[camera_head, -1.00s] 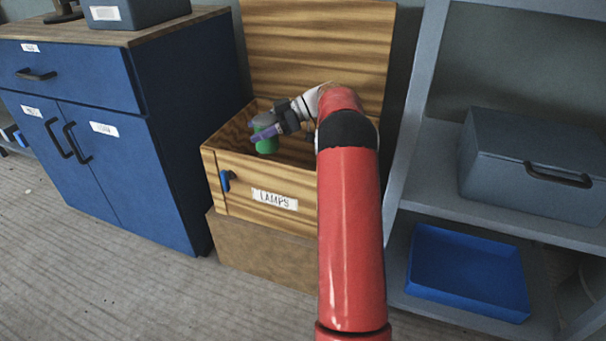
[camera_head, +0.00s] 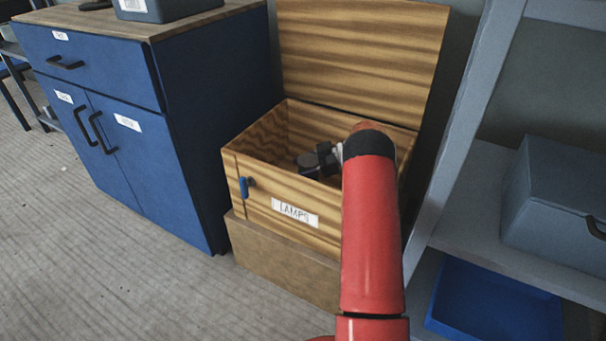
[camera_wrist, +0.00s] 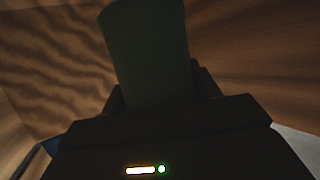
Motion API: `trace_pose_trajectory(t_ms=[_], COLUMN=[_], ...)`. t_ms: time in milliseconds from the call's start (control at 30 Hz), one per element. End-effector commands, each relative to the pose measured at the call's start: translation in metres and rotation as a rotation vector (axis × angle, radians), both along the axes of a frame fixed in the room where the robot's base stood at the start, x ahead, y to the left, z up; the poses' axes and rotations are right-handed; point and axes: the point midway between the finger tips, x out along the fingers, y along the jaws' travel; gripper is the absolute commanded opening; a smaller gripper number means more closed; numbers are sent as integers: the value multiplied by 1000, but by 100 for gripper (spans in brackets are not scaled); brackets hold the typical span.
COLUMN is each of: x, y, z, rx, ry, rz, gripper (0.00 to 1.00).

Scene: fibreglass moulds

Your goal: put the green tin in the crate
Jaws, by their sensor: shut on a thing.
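The green tin (camera_wrist: 147,50) stands out dark green in the wrist view, between my gripper's fingers. My gripper (camera_head: 318,163) is shut on the tin, down inside the open wooden crate (camera_head: 262,197) labelled LAMPS. The wooden walls surround the tin in the wrist view. The tin's lower end is hidden, so I cannot tell whether it touches the crate floor.
The crate's raised lid (camera_head: 360,55) stands open behind it. The crate rests on a brown block (camera_head: 280,265). A blue cabinet (camera_head: 205,130) is on the left. A grey shelf (camera_head: 470,200) with a lidded grey box (camera_head: 560,200) and blue tray (camera_head: 490,310) is on the right.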

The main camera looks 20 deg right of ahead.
Motion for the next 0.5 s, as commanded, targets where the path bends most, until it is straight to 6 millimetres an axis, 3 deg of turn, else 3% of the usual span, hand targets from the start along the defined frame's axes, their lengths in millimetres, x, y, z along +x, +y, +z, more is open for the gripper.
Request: trace_pose_trajectory(t_ms=[200,500], x=[0,0], y=[0,0], z=[-29,-32], rx=[0,1], ry=[1,0], rz=[1,0], gripper=[32,32])
